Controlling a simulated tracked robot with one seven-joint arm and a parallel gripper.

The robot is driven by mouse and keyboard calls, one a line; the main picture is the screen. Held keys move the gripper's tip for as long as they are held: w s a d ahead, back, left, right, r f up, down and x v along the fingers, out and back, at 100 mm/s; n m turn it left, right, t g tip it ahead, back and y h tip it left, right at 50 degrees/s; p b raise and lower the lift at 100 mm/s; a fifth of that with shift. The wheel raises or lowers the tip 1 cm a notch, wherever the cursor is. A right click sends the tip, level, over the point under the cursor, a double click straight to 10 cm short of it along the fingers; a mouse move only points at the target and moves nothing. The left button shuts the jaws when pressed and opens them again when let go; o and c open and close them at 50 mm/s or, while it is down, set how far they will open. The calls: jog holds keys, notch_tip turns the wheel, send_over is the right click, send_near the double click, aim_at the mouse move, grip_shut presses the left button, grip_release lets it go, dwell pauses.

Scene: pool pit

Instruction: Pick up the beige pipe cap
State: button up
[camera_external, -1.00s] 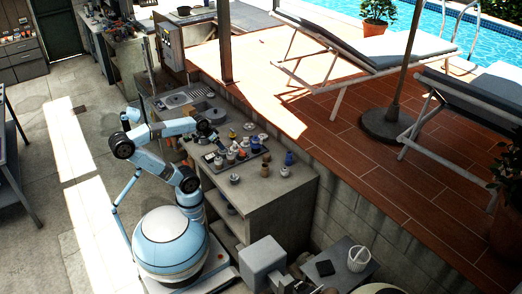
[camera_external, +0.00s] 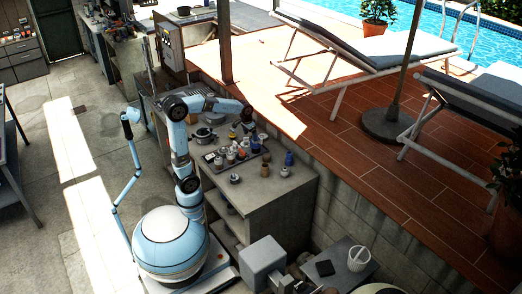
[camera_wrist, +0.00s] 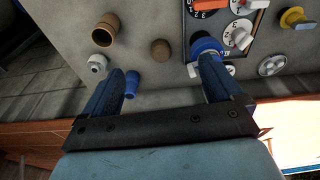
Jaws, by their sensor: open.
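Beige pipe cap: I cannot tell for sure which item it is. The likeliest are a hollow tan-brown cup-shaped piece (camera_wrist: 104,30) at the upper left of the wrist view and a small rounded brown piece (camera_wrist: 160,48) near the top centre. A small off-white fitting (camera_wrist: 97,62) lies near my left finger. My gripper (camera_wrist: 165,68) is open and empty above the bench, its blue fingers wide apart. The rounded brown piece lies just past the fingertips, between their lines. In the external view my gripper (camera_external: 242,129) hangs over the bench's far side.
A blue piece (camera_wrist: 132,83) shows beside my left finger, and a blue ring (camera_wrist: 206,46) is partly hidden by the right one. A dark tray (camera_wrist: 203,20) holds numbered white knobs. A yellow knob (camera_wrist: 292,17) lies at right. The bench (camera_external: 262,193) has bare room at its front.

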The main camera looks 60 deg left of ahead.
jog(key=g, duration=0.2)
send_over(267, 154)
jog(key=s, duration=0.1)
notch_tip(267, 154, down, 10)
jog(key=r, duration=0.1)
jog(key=f, duration=0.9)
jog(key=shift+d, duration=0.2)
jog(key=shift+w+f, duration=0.15)
jog(key=shift+f, duration=1.2)
jog(key=shift+w+f, duration=0.15)
jog(key=shift+f, duration=1.15)
jog(key=c, duration=1.1)
